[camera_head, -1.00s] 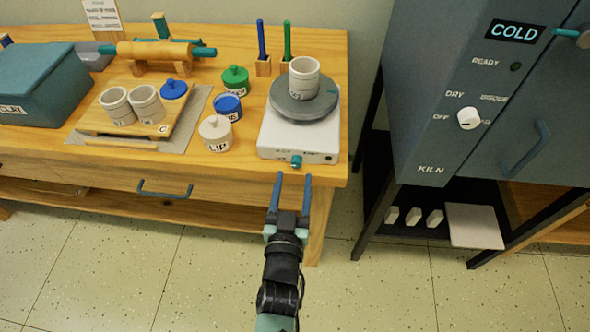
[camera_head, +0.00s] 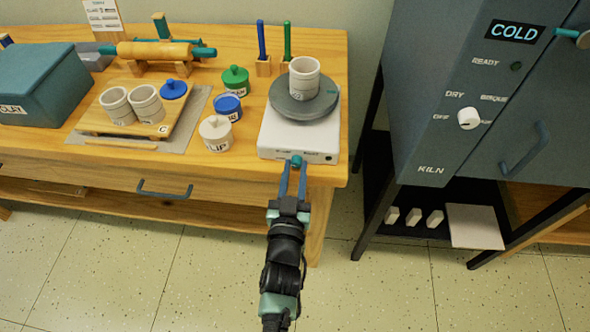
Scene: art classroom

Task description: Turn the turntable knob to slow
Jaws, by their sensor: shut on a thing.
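The turntable (camera_head: 273,138) is a white box with a round grey plate (camera_head: 290,107) on top, at the front right of the wooden table. A white cup (camera_head: 304,80) stands on the plate. The small teal knob (camera_head: 296,160) is on the front face of the box. My gripper (camera_head: 294,167) reaches up from below, with its two blue fingers shut on the knob, one on each side. The fingertips partly cover the knob, and I cannot read its setting or the small marks beside it.
Left of the turntable stand a white jar (camera_head: 216,133), a blue jar (camera_head: 228,107) and a green jar (camera_head: 236,80). The table's front edge and a drawer handle (camera_head: 165,190) lie below. A grey kiln (camera_head: 425,100) stands at right. The floor in front is clear.

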